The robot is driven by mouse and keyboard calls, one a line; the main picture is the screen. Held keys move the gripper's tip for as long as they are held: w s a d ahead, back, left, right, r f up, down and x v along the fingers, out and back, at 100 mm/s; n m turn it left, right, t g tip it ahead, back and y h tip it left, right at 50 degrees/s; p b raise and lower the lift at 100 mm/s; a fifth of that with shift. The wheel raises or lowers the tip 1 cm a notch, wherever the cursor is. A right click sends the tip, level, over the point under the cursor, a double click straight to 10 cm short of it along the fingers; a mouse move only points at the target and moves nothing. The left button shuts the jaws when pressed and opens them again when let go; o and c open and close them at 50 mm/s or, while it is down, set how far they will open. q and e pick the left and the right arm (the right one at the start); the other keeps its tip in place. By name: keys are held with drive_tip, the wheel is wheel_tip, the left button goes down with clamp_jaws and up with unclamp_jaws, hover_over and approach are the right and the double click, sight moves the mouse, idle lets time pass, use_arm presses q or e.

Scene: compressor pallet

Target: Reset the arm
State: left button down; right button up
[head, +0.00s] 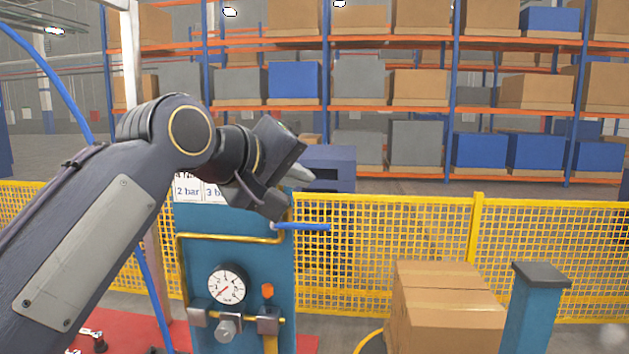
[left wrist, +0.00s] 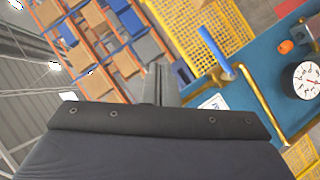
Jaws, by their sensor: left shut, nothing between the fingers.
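My left arm reaches in from the left in the head view, bent at the elbow. My left gripper (head: 302,174) is up in front of the top of a blue compressor panel (head: 240,262) and partly hidden by the wrist. In the left wrist view my left gripper (left wrist: 160,82) is shut and empty. The panel also shows in the left wrist view (left wrist: 262,75), with a blue-handled lever (left wrist: 216,52) apart from the fingers. In the head view the blue handle (head: 305,227) sticks out to the right, just below the gripper. My right gripper is out of view.
The panel carries a round gauge (head: 226,285), a yellow pipe (head: 228,237) and an orange knob (head: 267,290). A cardboard box (head: 446,310) and a blue post (head: 533,312) stand at right. A yellow mesh fence (head: 400,225) runs behind, with storage racks beyond.

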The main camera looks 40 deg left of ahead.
use_arm(q)
drive_tip(key=shift+f, duration=0.1)
drive_tip(key=s+d+f+m+g+h, duration=0.1)
drive_tip(key=s+d+f+m+g, duration=0.1)
drive_tip(key=f, duration=1.1)
drive_tip(key=s+d+f+m+g+h, duration=0.2)
drive_tip(key=s+d+f+m, duration=0.3)
drive_tip(key=f, duration=0.9)
drive_tip(key=s+d+f+m+g+h, duration=0.1)
drive_tip(key=s+d+f+m+g, duration=0.2)
drive_tip(key=f, duration=1)
drive_tip(key=s+d+g, duration=0.1)
drive_tip(key=s+d, duration=0.2)
drive_tip(key=d, duration=0.1)
drive_tip(key=shift+f+h, duration=0.35)
drive_tip(key=shift+h, duration=0.05)
